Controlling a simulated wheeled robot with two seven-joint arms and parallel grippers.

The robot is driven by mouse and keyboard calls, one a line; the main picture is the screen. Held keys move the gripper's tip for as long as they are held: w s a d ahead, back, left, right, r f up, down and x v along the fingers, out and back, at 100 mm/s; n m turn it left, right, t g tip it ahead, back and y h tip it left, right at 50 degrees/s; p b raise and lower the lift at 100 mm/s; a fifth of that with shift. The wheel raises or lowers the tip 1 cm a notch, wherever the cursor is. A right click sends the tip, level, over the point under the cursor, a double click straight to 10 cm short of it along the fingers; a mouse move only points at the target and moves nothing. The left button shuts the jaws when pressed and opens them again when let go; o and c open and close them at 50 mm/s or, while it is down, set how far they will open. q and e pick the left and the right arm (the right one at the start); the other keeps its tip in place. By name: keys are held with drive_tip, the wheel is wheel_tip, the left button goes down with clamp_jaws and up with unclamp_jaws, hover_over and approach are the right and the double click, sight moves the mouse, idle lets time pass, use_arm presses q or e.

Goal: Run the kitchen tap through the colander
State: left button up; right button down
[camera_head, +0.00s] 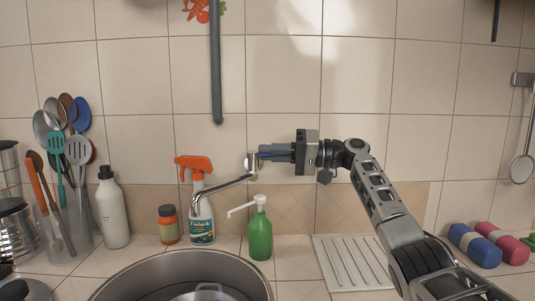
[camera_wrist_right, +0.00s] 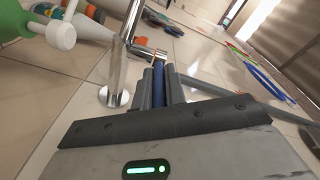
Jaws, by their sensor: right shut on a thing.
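In the right wrist view the fingers (camera_wrist_right: 160,72) meet a small chrome part beside the tap's shiny post (camera_wrist_right: 122,55). A metal vessel (camera_head: 208,292), perhaps the colander, sits in the round steel sink (camera_head: 120,287), mostly cut off by the bottom edge. No water stream shows under the spout. My left gripper is out of view.
A white bottle (camera_head: 112,212) and utensils are at left. A ribbed drainboard (camera_head: 345,262) lies right of the sink.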

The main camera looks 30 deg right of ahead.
drive_tip(key=shift+a, duration=0.15)
drive_tip(key=c, duration=1.5)
unclamp_jaws()
drive_tip(key=shift+o, duration=0.2)
drive_tip(key=b+v, duration=0.2)
drive_tip(key=v, duration=1.4)
drive_tip(key=shift+b, duration=0.35)
drive_tip(key=shift+f, duration=0.1)
